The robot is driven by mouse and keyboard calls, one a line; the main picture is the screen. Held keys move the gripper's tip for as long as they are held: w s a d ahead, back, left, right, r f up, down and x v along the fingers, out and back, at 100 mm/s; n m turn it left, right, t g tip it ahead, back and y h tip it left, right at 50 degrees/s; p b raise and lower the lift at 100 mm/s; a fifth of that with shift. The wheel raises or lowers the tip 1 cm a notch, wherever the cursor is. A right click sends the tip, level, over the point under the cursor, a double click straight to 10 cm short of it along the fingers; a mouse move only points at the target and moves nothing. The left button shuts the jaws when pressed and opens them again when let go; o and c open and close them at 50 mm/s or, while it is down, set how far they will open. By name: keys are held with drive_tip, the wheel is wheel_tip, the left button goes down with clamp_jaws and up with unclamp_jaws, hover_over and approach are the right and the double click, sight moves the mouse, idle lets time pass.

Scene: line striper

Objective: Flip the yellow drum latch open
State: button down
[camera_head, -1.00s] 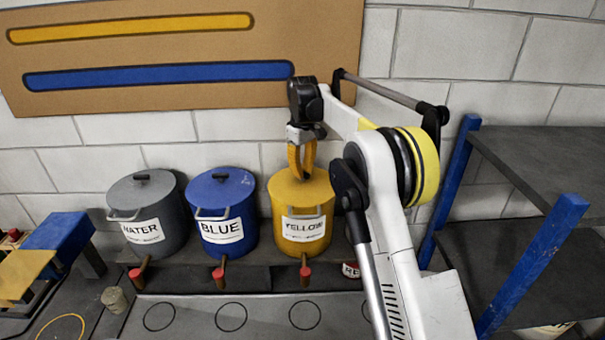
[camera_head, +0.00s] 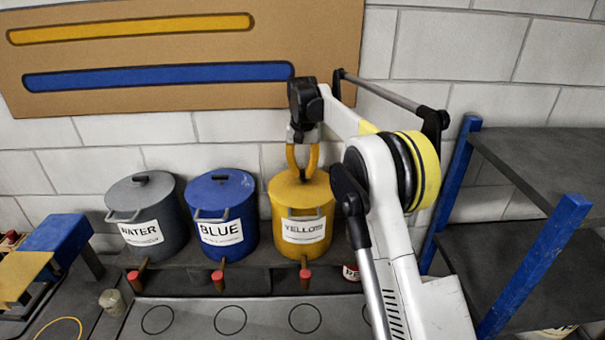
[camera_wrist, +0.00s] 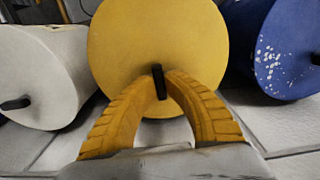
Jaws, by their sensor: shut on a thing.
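The yellow drum (camera_head: 302,222) stands upright on the shelf, labelled YELLOW, with a grey handle bar (camera_head: 306,214) across its front. My gripper (camera_head: 302,174) points down over the drum's lid from above. In the wrist view the round yellow lid (camera_wrist: 150,45) fills the upper middle, with a small black upright piece (camera_wrist: 158,80) on it. The yellow fingers (camera_wrist: 161,76) curve in and their tips close on that black piece from both sides. Whether the black piece is the latch or a lid knob I cannot tell.
The blue drum (camera_head: 224,225) stands close on the left, the grey WATER drum (camera_head: 146,215) beyond it. Red-tipped taps (camera_head: 305,274) stick out below. A dark rack with blue posts (camera_head: 535,265) stands on the right. The block wall is behind.

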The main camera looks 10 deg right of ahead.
sight(303, 173)
drive_tip(key=shift+m, duration=0.3)
drive_tip(key=c, duration=1.5)
unclamp_jaws()
drive_tip(key=shift+o, duration=0.2)
wheel_tip(303, 173, up, 12)
